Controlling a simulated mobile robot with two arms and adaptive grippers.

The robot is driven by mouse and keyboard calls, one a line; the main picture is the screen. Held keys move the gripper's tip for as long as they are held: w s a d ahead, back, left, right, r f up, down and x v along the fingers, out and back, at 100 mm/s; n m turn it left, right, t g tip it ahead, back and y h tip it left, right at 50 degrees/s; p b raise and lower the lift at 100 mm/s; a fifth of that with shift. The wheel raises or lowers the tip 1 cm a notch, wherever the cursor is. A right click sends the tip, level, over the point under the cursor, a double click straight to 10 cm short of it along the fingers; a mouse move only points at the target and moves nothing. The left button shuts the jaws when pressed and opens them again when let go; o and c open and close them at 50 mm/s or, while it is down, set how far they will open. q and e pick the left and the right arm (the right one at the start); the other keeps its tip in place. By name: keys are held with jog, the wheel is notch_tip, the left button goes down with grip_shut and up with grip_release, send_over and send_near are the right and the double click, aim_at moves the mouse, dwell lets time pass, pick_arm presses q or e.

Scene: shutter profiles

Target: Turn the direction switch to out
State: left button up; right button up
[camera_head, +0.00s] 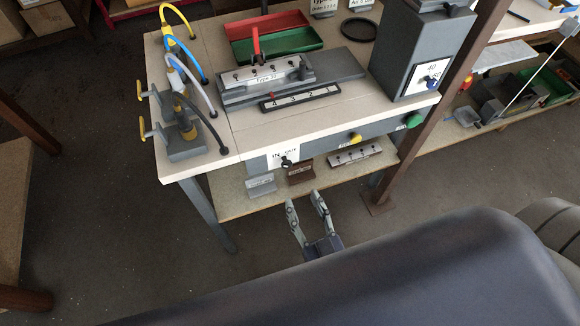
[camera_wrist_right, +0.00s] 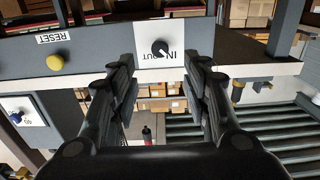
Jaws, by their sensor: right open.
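The direction switch is a small black knob (camera_head: 286,162) on a white plate marked IN and OUT, on the front panel of the workbench. In the right wrist view the same knob (camera_wrist_right: 159,47) shows upside down on its plate, near the top middle. I cannot tell for sure which mark it points to. My right gripper (camera_head: 304,199) is in front of the bench, below and to the right of the switch. Its fingers (camera_wrist_right: 162,66) are open and empty, with the switch framed between them but apart. My left gripper is not in view.
On the same panel are a yellow button (camera_head: 355,138), labelled RESET in the wrist view, and a green button (camera_head: 414,120). A lower shelf (camera_head: 232,203) holds small fixtures under the panel. A brown post (camera_head: 385,185) stands to the right. The floor in front is clear.

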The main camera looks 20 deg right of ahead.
aim_at(287, 167)
jog(key=w, duration=1)
jog(key=shift+w+a+p, duration=0.1)
jog(key=shift+a+p, duration=0.1)
jog(key=shift+p, duration=0.1)
jog(key=shift+c, duration=0.4)
grip_shut()
